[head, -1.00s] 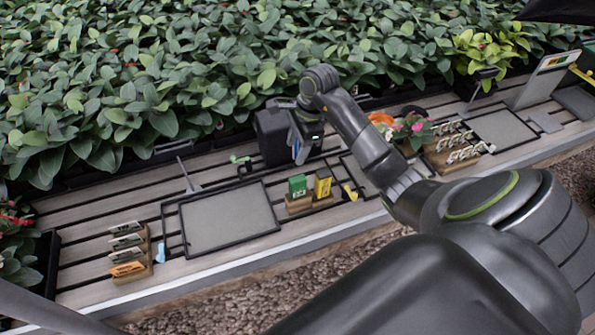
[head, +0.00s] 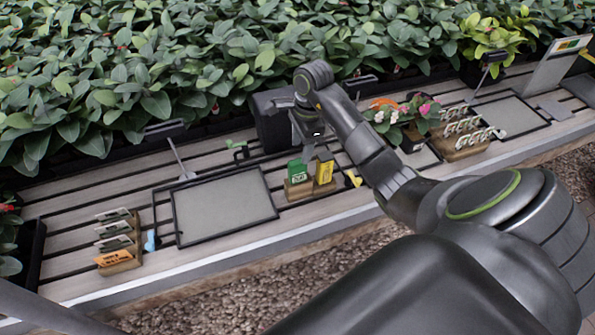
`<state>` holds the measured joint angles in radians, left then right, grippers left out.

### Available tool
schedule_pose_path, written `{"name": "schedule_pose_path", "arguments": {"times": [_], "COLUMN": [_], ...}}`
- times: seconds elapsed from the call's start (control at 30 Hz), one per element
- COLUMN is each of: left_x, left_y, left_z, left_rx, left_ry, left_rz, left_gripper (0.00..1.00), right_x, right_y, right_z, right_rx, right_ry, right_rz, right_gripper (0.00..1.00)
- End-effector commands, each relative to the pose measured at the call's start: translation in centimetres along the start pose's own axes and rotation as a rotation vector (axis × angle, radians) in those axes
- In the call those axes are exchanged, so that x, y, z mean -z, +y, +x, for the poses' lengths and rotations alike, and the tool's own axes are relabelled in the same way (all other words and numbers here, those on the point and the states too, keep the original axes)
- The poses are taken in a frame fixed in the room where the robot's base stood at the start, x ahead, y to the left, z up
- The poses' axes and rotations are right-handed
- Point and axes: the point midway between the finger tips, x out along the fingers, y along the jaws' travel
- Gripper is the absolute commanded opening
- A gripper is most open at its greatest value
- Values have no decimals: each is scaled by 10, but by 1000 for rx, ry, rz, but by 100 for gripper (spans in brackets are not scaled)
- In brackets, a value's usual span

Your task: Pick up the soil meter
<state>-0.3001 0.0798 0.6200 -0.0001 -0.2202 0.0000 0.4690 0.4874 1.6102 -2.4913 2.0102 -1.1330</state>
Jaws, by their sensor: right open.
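A small wooden stand (head: 310,189) on the slatted bench holds a green upright piece (head: 298,172) and a yellow upright piece (head: 324,170). Either may be the soil meter; I cannot tell which from this view. My right gripper (head: 308,140) points down just above and behind these two pieces, in front of a black box (head: 272,122). It is open, and its fingers are small and partly hidden by its own body. It holds nothing that I can see. My left gripper is not in view.
A grey framed tray (head: 222,208) lies left of the stand. A wooden rack of labels (head: 118,242) stands at far left. A flower pot (head: 412,135) and another label rack (head: 465,140) are to the right. Dense plants line the back.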

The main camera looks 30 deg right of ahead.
Motion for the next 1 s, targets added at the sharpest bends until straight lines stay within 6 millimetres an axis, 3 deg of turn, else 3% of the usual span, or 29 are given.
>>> {"name": "schedule_pose_path", "arguments": {"times": [0.03, 0.2, 0.57, 1.0], "left_x": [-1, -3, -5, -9], "left_y": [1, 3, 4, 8], "left_z": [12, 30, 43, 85], "left_rx": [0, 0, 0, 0], "left_ry": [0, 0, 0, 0], "left_rz": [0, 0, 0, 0], "left_gripper": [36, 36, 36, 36], "right_x": [0, 0, 0, 0], "right_y": [0, 0, -1, -7], "right_z": [12, 32, 46, 90], "right_rx": [0, 0, 1, -1], "right_ry": [-1, 0, 0, -1], "right_rz": [0, 0, 0, 0], "right_gripper": [51, 51, 51, 51]}}
